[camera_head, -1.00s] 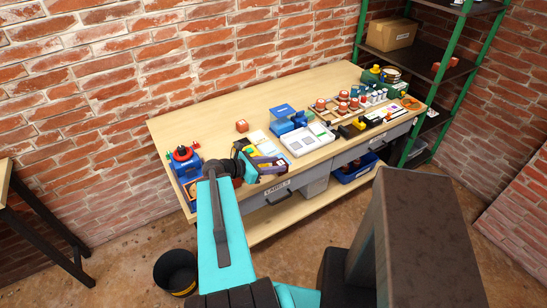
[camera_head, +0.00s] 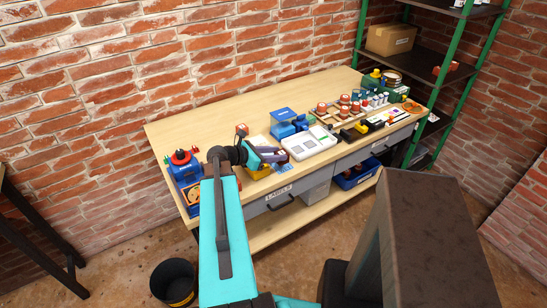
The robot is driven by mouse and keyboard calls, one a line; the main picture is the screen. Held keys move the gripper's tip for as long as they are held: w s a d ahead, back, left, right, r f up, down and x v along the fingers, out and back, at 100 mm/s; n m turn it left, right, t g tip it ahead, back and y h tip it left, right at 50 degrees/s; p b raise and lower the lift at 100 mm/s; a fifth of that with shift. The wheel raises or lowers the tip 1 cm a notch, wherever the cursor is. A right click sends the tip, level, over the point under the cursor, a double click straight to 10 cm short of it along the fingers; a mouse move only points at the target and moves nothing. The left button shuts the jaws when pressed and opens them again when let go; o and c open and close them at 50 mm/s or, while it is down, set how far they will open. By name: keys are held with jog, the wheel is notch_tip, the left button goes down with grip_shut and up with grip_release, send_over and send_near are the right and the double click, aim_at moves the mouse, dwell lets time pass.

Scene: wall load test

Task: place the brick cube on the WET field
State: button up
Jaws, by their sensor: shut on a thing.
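A small orange-red cube (camera_head: 241,130) with a pale mark stands on the bench top, just behind my wrist. My gripper (camera_head: 283,157) reaches right over the front edge of the bench, near the drawer marked with a label. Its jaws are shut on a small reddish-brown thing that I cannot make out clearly. A flat white tray (camera_head: 322,135) with grey square fields lies right of my gripper. Their lettering is too small to read, so I cannot tell which is WET.
A blue-and-red machine (camera_head: 183,172) stands at the bench's left end. A blue device (camera_head: 284,114) stands behind the tray. Red-capped jars (camera_head: 345,101) and small bottles crowd the right. The back left of the bench (camera_head: 215,108) is clear. A black bucket (camera_head: 174,279) stands on the floor.

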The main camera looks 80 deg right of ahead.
jog(key=shift+w+d, duration=0.3)
jog(key=shift+d, duration=0.4)
jog(key=shift+w+d+f, duration=0.1)
jog(key=shift+d, duration=0.35)
notch_tip(320, 180, down, 2)
jog(key=shift+f+b, duration=0.25)
jog(key=shift+b, duration=0.85)
jog(key=shift+f+b, duration=0.35)
jog(key=shift+f, duration=0.15)
jog(key=shift+f, duration=0.1)
jog(key=o, duration=1.1)
